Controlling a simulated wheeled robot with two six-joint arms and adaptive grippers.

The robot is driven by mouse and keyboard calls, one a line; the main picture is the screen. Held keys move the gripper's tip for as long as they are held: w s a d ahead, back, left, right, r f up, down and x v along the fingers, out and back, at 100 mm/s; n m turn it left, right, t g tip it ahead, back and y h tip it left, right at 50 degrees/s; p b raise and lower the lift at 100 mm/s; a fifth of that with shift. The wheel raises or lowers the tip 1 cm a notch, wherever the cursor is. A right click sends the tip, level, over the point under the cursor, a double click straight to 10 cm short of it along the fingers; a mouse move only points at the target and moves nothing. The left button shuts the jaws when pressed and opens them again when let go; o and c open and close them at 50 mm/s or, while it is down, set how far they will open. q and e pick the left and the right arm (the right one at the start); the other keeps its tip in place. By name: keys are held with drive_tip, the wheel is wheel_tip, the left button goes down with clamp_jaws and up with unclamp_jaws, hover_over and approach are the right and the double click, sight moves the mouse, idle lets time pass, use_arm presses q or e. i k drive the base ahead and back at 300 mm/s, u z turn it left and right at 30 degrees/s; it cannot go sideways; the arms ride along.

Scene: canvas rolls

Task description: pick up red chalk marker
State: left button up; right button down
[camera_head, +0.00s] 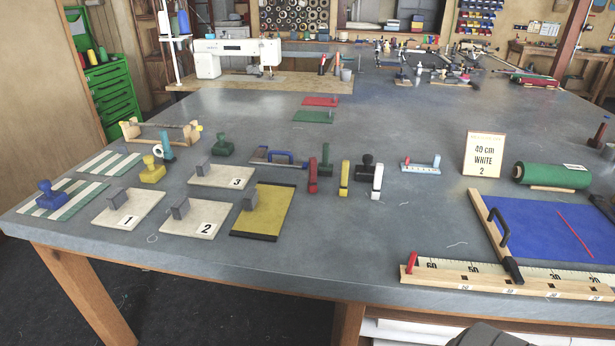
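A yellow marker (344,178) and a white marker (377,181) stand in the same row to the right. Neither of my grippers shows in the head view. A dark rounded shape at the bottom edge, right of centre, looks like part of my own body.
A blue-handled tool (277,157) lies left of the red pieces. Numbered boards, including one marked 3 (222,177), lie at left. A blue cloth (550,236) and ruler (510,279) lie at right. The table's front middle is clear.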

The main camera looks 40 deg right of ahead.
sight(313, 183)
drive_tip(key=z, duration=2)
